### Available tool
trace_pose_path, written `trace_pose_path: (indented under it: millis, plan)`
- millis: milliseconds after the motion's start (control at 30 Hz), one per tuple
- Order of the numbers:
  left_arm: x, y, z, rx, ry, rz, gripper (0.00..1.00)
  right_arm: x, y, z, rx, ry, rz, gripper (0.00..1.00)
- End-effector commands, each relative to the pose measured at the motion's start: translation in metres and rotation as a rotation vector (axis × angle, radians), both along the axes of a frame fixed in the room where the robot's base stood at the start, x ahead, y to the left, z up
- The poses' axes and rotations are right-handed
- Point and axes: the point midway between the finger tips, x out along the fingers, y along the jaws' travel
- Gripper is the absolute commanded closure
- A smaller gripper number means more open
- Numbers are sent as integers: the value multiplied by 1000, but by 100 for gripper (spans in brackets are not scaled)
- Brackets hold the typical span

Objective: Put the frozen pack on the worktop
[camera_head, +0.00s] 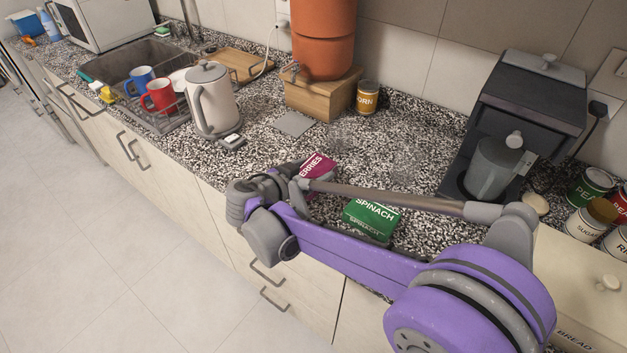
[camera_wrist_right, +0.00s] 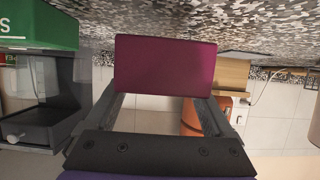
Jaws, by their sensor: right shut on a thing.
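A magenta pack (camera_head: 319,166) lettered "...ERRIES" shows just beyond my right gripper (camera_head: 298,186) in the head view. In the right wrist view the magenta pack (camera_wrist_right: 165,65) sits between the two fingers, and the gripper is shut on it. The pack is at the worktop (camera_head: 390,135); I cannot tell whether it touches the surface. A green pack (camera_head: 371,219) lettered "SPINACH" lies on the worktop to the right, partly behind my arm. The green pack also shows at top left in the wrist view (camera_wrist_right: 40,22). My left gripper is not in view.
A coffee machine (camera_head: 528,115) and several cans (camera_head: 590,187) stand to the right. A corn can (camera_head: 367,97), an orange container (camera_head: 323,40) on a wooden stand and a kettle (camera_head: 212,98) stand behind and left. Speckled worktop is clear behind the packs.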

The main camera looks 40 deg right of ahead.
Motion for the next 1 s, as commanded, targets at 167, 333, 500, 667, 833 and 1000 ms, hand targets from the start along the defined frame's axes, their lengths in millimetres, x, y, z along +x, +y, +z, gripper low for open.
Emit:
trace_pose_path:
  millis: [167, 333, 500, 667, 833, 1000]
  plan:
    - [-1, 0, -5, 0, 2, 0, 50, 0, 0, -26, -1, 1, 0, 100]
    - [-1, 0, -5, 0, 2, 0, 50, 0, 0, -30, -1, -1, 1, 100]
    - [-1, 0, -6, 0, 2, 0, 50, 0, 0, -31, -1, 0, 1, 100]
    - [-1, 0, -7, 0, 2, 0, 50, 0, 0, -33, 0, 0, 1, 0]
    - [-1, 0, -7, 0, 2, 0, 50, 0, 0, -32, 0, 1, 1, 0]
    - [-1, 0, -5, 0, 2, 0, 50, -1, 5, -28, 1, 0, 3, 0]
